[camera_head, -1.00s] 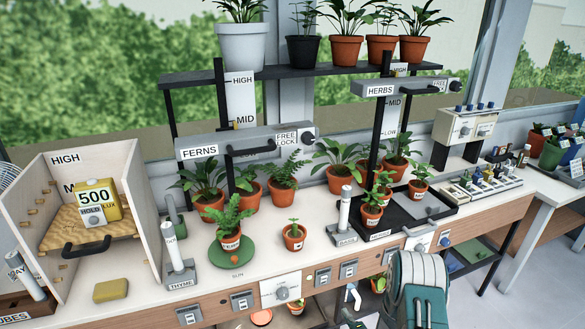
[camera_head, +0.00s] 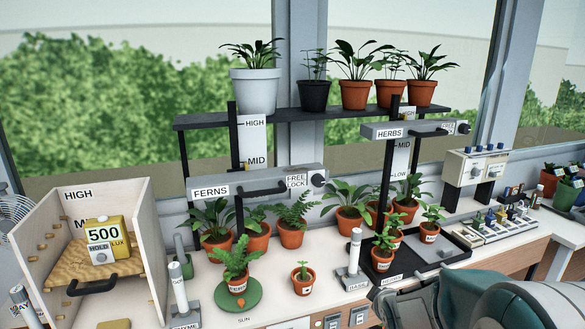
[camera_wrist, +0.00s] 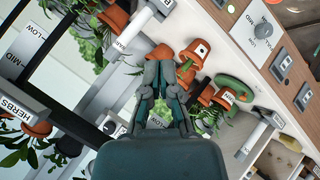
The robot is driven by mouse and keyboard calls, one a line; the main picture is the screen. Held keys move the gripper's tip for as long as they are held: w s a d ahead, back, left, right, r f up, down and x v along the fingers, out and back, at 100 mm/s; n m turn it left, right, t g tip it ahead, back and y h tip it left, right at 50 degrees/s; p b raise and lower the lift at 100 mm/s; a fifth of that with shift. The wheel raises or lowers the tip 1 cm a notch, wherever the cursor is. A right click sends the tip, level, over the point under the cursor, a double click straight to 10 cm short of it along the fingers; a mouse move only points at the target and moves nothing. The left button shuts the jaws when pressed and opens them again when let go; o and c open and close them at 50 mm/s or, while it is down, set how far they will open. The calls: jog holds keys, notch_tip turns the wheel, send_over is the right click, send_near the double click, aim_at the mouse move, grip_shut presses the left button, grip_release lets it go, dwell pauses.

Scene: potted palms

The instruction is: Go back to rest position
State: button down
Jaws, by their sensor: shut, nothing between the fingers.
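My gripper (camera_wrist: 160,80) shows in the wrist view with its dark teal fingers drawn together and nothing between them. Beyond the fingertips, and apart from them as far as I can tell, are a small terracotta pot (camera_wrist: 195,52) and a fern on a green round stand (camera_wrist: 236,88). In the head view my teal and grey arm fills the lower right corner, and the fingers cannot be made out there.
The bench holds the FERNS lamp bar (camera_head: 255,182), the HERBS bar (camera_head: 405,131), a black herb tray (camera_head: 455,243) and a wooden box marked HIGH (camera_head: 140,215). A small potted seedling (camera_head: 303,278) stands near the front. A dark shelf (camera_head: 300,113) carries several pots.

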jog(key=s+a+r+m+g, duration=0.1)
jog(key=s+r+m, duration=0.2)
jog(key=s, duration=0.6)
jog(key=s+a+r+m+g, duration=0.2)
jog(key=s+r+m, duration=0.1)
jog(key=s, duration=0.7)
jog(key=s+a+r+m+g, duration=0.1)
jog(key=s+r+m, duration=0.3)
jog(key=s, duration=0.5)
jog(key=shift+s+a+r+g+y, duration=0.35)
jog(key=shift+a+r+g, duration=0.1)
jog(key=shift+r, duration=0.25)
